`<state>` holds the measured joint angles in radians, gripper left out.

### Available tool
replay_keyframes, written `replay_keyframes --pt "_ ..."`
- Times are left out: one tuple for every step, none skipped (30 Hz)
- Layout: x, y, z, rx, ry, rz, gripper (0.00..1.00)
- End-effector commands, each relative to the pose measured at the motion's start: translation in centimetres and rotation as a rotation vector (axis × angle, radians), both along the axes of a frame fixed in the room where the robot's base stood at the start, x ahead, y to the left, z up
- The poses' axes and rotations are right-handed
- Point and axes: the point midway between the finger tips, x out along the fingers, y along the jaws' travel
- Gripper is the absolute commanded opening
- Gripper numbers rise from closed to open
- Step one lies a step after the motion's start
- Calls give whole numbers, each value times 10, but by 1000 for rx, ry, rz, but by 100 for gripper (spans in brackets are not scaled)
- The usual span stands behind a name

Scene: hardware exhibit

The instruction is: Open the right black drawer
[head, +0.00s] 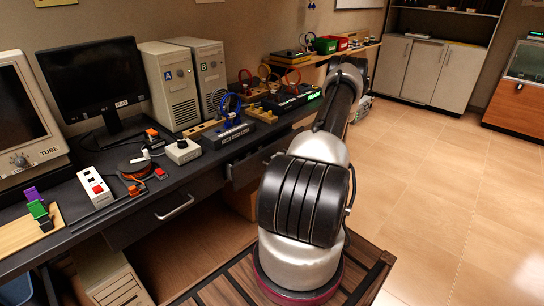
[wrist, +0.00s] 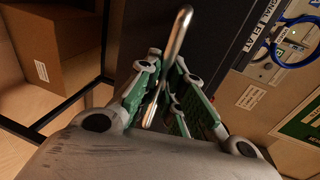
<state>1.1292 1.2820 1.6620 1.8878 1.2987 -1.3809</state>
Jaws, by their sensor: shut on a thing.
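The right black drawer (head: 250,168) is under the dark bench top, partly hidden behind my arm in the head view. I cannot tell for sure whether it stands out from the bench. In the wrist view its dark front (wrist: 225,28) carries a shiny metal bar handle (wrist: 181,30). My gripper (wrist: 165,68), with green and grey fingers, is shut on this handle, one finger on each side of the bar. The gripper itself is hidden behind my arm in the head view.
The left drawer (head: 150,215) is shut, with its own metal handle (head: 175,208). The bench top holds a monitor (head: 95,85), two computer towers and several small devices. A brown box (wrist: 58,45) stands below. Open tiled floor (head: 440,180) lies to the right.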

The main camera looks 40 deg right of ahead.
Motion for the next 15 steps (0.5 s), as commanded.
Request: replay_keyframes --pt "-15 -3 0 2 1 -6 0" --pt "-23 -4 0 2 2 -6 0" --pt "-34 -4 0 2 2 -6 0" --pt "-43 -6 0 1 2 -7 0" --pt "-51 -6 0 2 1 -6 0" --pt "-62 -7 0 1 1 -7 0" --pt "-71 -7 0 1 1 -6 0" --pt "-79 -8 0 1 1 -7 0" --pt "-90 -9 0 1 1 -7 0" --pt "-99 -10 0 0 1 -7 0" --pt "-107 -10 0 0 2 -7 0" --pt "-118 -11 0 1 2 -6 0" --pt "-127 -12 0 0 1 -8 0" --pt "-135 -12 0 1 1 -6 0" --pt "-146 -13 0 -1 1 -7 0"
